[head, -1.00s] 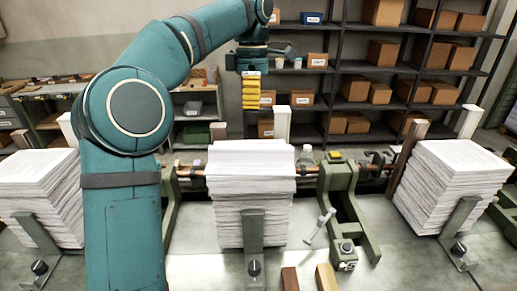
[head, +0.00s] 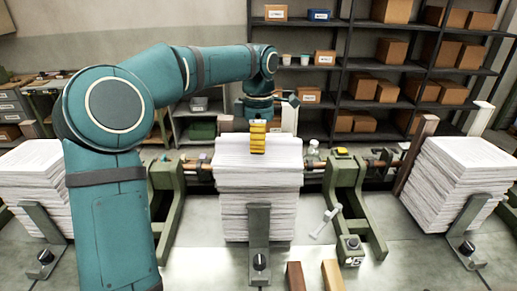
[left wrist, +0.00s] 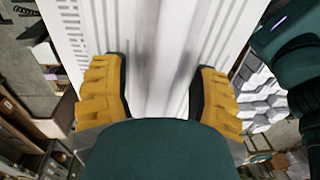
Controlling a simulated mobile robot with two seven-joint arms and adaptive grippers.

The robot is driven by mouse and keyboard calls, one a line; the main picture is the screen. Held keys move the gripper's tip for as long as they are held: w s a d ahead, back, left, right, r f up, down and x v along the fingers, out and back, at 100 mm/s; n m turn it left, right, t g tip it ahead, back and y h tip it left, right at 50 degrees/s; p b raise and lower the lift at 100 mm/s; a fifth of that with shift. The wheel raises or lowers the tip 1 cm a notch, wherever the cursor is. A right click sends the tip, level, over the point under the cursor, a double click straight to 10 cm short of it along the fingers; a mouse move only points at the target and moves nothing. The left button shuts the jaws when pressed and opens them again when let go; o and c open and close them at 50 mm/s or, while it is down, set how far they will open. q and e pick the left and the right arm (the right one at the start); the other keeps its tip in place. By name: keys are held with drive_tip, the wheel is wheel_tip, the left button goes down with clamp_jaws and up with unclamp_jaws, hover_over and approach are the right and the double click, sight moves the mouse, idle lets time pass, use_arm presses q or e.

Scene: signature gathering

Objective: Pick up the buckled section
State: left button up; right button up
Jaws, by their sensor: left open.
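A tall stack of white folded paper sections (head: 258,205) stands upright in the middle of the bench. My left gripper (head: 258,150) hangs over the top of this stack, pointing down. In the left wrist view its yellow fingers (left wrist: 160,92) are apart, with nothing held between them. White paper (left wrist: 160,35) fills the space under and between the fingers, with soft grey vertical bands and printed lines at its left. I cannot tell which section is buckled, or whether the fingertips touch the paper. My right gripper is in neither view.
Another paper stack (head: 455,180) stands at the right and one (head: 35,175) at the far left. Green metal brackets (head: 347,190) and a copper-coloured rod flank the middle stack. Two wooden blocks (head: 333,276) lie in front. Shelves with boxes (head: 378,88) are behind.

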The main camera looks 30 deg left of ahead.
use_arm(q)
drive_tip(key=shift+s+f, duration=0.1)
drive_tip(key=shift+f, duration=0.2)
clamp_jaws()
